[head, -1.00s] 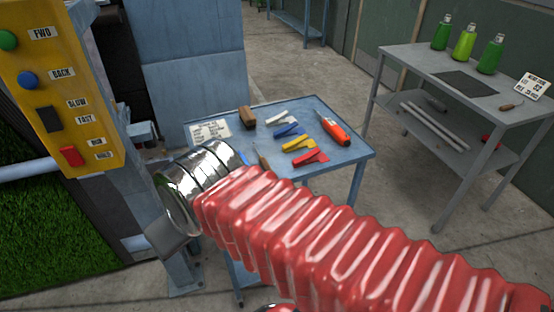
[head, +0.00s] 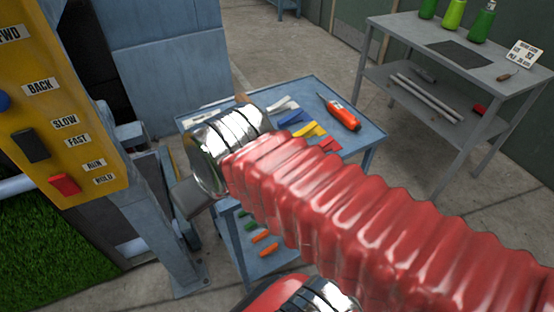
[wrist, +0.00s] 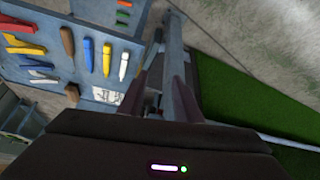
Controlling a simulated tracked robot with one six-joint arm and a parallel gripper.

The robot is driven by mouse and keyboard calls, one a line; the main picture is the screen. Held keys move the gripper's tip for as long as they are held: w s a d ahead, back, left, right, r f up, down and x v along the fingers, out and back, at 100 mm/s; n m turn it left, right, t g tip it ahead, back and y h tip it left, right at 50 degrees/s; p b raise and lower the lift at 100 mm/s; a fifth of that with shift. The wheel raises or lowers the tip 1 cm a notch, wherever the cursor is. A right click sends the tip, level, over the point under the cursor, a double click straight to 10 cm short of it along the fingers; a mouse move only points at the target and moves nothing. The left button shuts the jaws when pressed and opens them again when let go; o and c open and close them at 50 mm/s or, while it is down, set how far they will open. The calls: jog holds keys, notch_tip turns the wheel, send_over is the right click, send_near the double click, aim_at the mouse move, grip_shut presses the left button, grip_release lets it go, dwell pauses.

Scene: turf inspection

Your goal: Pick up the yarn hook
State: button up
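In the wrist view a brown wooden-handled tool (wrist: 67,41) lies on the blue cart top (wrist: 62,68); it may be the yarn hook, but its tip is not clear. In the head view my arm hides that part of the cart.
Blue (wrist: 88,54), yellow (wrist: 106,60) and white (wrist: 123,65) sticks lie beside the brown handle. An orange-red tool (head: 341,113) and several coloured pieces share the cart. A yellow control panel (head: 75,110) stands close at left. The grey bench (head: 410,48) holds green bottles.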

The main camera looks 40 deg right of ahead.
jog(key=shift+o, duration=0.4)
jog(key=shift+o, duration=0.7)
jog(key=shift+w+d, duration=0.15)
jog(key=shift+d, duration=0.1)
jog(key=w+d+f+m, duration=0.1)
jog(key=d, duration=0.7)
jog(key=w+d+f+g, duration=0.1)
jog(key=d, duration=0.8)
jog(key=w+d+f+m+h, duration=0.1)
jog(key=w+d, duration=0.1)
jog(key=d, duration=0.7)
jog(key=shift+w+f+m, duration=0.1)
jog(key=shift+f+m, duration=0.2)
jog(key=shift+f, duration=0.05)
jog(key=shift+x, duration=4.3)
jog(key=shift+f, duration=0.1)
